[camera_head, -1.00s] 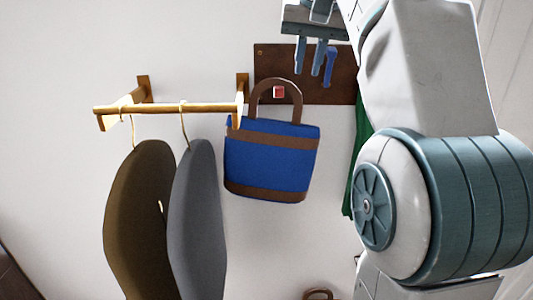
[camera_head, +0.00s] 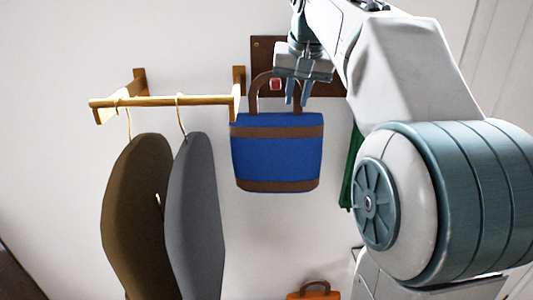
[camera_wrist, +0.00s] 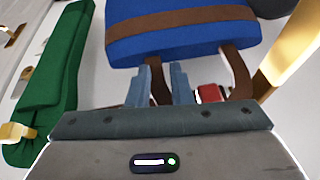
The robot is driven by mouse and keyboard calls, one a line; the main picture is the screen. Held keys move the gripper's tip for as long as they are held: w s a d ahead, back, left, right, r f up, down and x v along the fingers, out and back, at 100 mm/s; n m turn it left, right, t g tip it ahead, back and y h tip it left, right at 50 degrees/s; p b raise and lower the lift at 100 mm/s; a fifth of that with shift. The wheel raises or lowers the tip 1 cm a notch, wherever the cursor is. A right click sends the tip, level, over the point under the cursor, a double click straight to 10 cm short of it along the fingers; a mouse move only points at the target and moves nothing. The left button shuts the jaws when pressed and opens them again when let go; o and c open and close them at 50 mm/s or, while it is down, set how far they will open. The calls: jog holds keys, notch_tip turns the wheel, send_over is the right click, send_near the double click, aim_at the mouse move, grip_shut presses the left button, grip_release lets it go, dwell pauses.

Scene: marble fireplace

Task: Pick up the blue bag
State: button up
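The blue bag (camera_head: 277,155) with brown bands and a brown handle is upright in front of the wall, right of the clothes rail. In the wrist view the blue bag (camera_wrist: 180,35) fills the top middle, its handle straps running down toward me. My gripper (camera_head: 297,95) is at the right side of the handle. In the wrist view my gripper (camera_wrist: 167,80) has one handle strap between its fingers, with little gap showing. A red knob (camera_head: 275,84) shows inside the handle loop; whether the handle rests on it is unclear.
A wooden rail (camera_head: 165,101) with a brown garment (camera_head: 137,205) and a grey garment (camera_head: 195,205) is close on the left. A green cloth item (camera_wrist: 55,75) hangs on the other side. An orange bag (camera_head: 314,296) shows below. A dark board (camera_head: 263,56) is behind.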

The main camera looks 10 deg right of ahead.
jog(key=shift+x, duration=1.4)
grip_shut()
jog(key=shift+r, duration=0.1)
